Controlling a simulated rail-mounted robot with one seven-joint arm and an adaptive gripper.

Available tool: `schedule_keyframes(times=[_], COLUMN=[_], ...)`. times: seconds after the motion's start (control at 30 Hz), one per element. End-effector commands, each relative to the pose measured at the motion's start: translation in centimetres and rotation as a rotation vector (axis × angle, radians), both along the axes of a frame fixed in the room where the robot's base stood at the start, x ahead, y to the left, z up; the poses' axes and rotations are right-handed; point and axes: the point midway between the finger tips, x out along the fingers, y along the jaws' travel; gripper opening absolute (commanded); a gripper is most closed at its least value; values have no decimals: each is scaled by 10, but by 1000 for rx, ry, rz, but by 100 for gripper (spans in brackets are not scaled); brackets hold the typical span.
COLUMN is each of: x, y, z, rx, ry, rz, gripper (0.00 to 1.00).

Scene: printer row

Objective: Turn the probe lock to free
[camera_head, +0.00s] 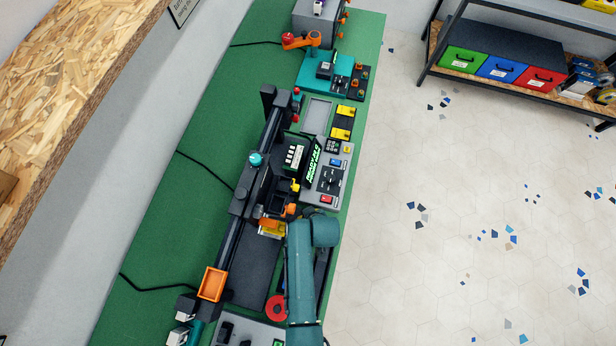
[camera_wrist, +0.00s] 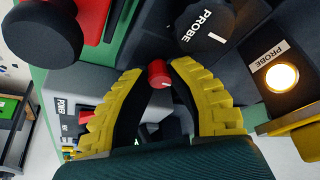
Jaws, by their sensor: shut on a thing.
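In the wrist view a small red knob (camera_wrist: 159,75) with a white mark is between the tips of my yellow-padded gripper (camera_wrist: 160,72), which is shut on it. No label on the red knob is readable, so I cannot tell whether it is the probe lock. Just beyond it is a larger black knob (camera_wrist: 203,25) labelled PROBE, with a white pointer line. To the right a lamp (camera_wrist: 282,77) labelled PROBE glows warm white. In the head view my teal arm (camera_head: 303,275) reaches to the machine, and the red knob cannot be made out there.
A large black round knob (camera_wrist: 45,32) is at the upper left of the wrist view. In the head view a lit green display (camera_head: 313,163) and a grey control panel (camera_head: 330,180) lie beyond my arm. An orange tray (camera_head: 212,284) is at the lower left. The floor at right is clear.

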Motion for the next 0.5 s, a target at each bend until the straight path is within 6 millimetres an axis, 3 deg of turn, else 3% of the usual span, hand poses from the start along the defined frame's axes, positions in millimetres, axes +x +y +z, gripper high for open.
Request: schedule_keyframes(times=[0.5], x=[-2], y=[2], z=[-1], rx=[-2], ry=[2], rz=[-348], gripper=[0])
